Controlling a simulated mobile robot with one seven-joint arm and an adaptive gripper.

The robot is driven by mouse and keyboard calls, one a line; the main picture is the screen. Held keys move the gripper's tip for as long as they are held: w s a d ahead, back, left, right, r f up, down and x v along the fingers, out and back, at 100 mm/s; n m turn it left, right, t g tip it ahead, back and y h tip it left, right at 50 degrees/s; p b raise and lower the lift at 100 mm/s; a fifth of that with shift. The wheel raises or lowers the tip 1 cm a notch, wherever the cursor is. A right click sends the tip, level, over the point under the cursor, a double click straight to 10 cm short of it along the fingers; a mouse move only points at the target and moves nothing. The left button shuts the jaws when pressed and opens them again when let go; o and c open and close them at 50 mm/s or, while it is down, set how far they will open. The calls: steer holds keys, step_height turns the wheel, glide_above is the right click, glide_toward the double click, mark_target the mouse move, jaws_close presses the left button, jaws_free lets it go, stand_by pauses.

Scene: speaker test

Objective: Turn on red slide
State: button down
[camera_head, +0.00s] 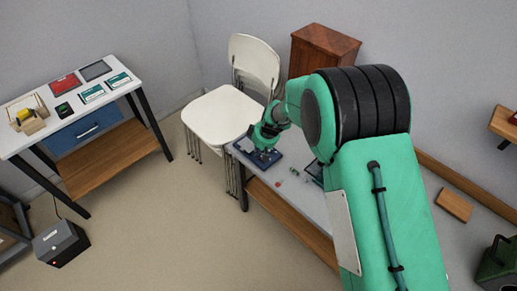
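I cannot make out a red slide for certain. A small red spot (278,184) lies on the grey bench top (308,200), too small to identify. A flat red panel (65,86) lies on the white-topped table at the left. My gripper (264,152) points down at the far left end of the bench, at or just above a dark blue object (272,160). I cannot tell whether it touches that object or whether its fingers are open. My green arm hides much of the bench's right part.
White chairs (222,115) stand close behind the bench's left end. The white-topped table (28,137) holds several flat panels and a wooden stand with a yellow part (25,116). A grey box (60,243) is on the floor. A brown cabinet (318,50) stands behind. Floor between the tables is clear.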

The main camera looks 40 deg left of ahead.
mark_target(259, 159)
steer(key=shift+x, duration=1.3)
steer(key=shift+d+b, duration=1.05)
steer(key=shift+d, duration=0.45)
steer(key=shift+r, duration=0.15)
steer(key=p+v, duration=0.2)
steer(key=v, duration=0.7)
steer(key=shift+d+r, duration=0.2)
steer(key=shift+r, duration=0.1)
